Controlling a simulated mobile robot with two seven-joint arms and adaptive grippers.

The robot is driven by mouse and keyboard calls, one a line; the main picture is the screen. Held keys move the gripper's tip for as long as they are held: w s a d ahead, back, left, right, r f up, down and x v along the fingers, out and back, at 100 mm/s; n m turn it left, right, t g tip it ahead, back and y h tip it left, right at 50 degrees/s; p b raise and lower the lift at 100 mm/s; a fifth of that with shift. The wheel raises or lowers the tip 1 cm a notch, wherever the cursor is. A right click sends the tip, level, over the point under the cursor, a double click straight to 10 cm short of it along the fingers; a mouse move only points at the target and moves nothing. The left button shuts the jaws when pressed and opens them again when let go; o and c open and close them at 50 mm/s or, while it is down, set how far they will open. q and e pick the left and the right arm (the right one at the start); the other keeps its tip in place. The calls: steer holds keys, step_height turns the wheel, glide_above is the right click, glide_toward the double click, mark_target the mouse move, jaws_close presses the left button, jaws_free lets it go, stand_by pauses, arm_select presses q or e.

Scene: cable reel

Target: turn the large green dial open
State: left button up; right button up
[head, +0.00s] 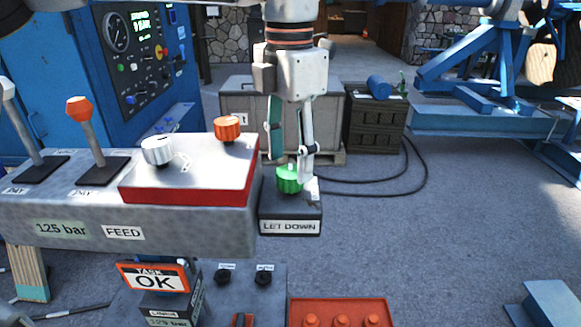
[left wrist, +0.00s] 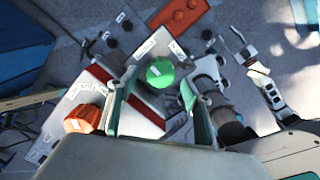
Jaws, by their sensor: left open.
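The large green dial (head: 289,179) sits on a dark box labelled LET DOWN (head: 290,227), at the right end of the grey console. My left gripper (head: 288,163) comes down from above, with its open fingers over and around the dial; one finger partly covers the dial's right side. In the left wrist view the green dial (left wrist: 159,72) shows between the two spread fingertips (left wrist: 158,82). I cannot tell whether either finger touches it. The dial's marking is hard to read. My right gripper is not clearly seen in either view.
Left of the dial, a red-edged panel (head: 190,196) carries a silver knob (head: 156,150) and an orange knob (head: 228,129). Two levers, one orange-topped (head: 79,108), stand farther left.

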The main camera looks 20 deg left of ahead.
mark_target(290, 171)
arm_select(q)
steer(key=shift+f, duration=1.5)
arm_select(e)
steer(key=shift+w+d+r, duration=0.15)
steer(key=shift+w+r, duration=0.1)
steer(key=shift+w, duration=0.1)
arm_select(q)
steer(key=shift+c, duration=0.4)
steer(key=c, duration=1)
steer(key=shift+c, duration=0.2)
